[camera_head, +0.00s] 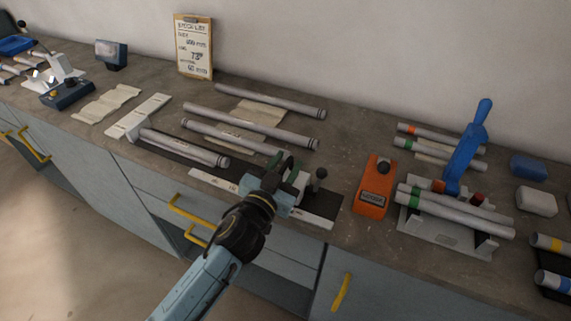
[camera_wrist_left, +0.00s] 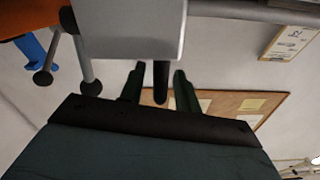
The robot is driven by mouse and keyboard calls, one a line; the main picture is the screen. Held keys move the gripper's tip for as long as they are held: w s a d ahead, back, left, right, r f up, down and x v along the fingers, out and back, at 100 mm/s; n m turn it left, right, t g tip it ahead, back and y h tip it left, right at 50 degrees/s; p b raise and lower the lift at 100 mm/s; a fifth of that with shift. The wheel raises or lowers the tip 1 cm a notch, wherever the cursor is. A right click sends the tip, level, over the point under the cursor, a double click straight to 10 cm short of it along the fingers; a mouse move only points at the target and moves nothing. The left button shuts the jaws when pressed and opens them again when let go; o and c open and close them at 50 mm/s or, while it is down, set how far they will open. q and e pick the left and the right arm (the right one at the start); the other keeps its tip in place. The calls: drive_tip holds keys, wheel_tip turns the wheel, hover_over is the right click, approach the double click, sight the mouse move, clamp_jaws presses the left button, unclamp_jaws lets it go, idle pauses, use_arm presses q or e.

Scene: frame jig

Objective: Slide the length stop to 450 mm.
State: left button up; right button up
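The length stop (camera_head: 301,184) is a pale grey block on the dark rail of the bench jig, with a black knob (camera_head: 321,173) at its right. In the left wrist view the grey block (camera_wrist_left: 130,30) fills the top, and a black peg (camera_wrist_left: 161,83) sticks out of it. My left gripper (camera_head: 284,172) is at the stop. In the wrist view its two green fingers (camera_wrist_left: 159,88) stand apart on either side of the peg, with gaps showing. A white scale strip (camera_head: 312,217) runs along the rail's front edge; its numbers are too small to read. My right gripper is not in view.
Grey tubes (camera_head: 250,124) lie on the bench behind the rail, and one tube (camera_head: 185,148) lies in the jig at left. An orange device (camera_head: 375,186) stands close to the right of the stop. A spec clipboard (camera_head: 193,47) leans on the wall.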

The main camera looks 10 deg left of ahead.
use_arm(q)
clamp_jaws()
drive_tip(key=shift+a, duration=0.2)
idle(0.3)
unclamp_jaws()
